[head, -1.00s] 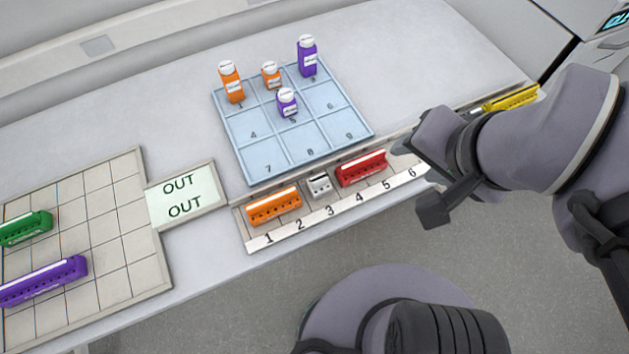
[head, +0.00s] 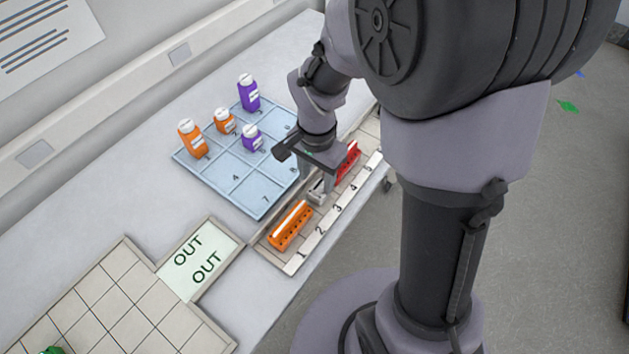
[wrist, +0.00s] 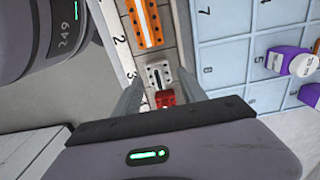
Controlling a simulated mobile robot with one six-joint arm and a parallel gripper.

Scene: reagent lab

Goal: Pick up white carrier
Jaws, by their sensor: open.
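The small white carrier (head: 317,196) sits in the numbered rack, between the orange carrier (head: 290,226) and the red carrier (head: 347,161). In the wrist view the white carrier (wrist: 158,75) lies between and just ahead of my fingertips, next to label 2 to 3. My gripper (head: 316,182) is open and points down over the rack at the white carrier. In the wrist view the fingers of my gripper (wrist: 158,82) stand either side of it, with a gap. The red carrier (wrist: 166,97) shows nearer the palm. In the head view my fingers partly hide the white carrier.
A blue numbered tray (head: 257,198) with orange and purple bottles stands beside the rack. The OUT plate (head: 198,260) and a tiled grid (head: 118,310) are at the lower left.

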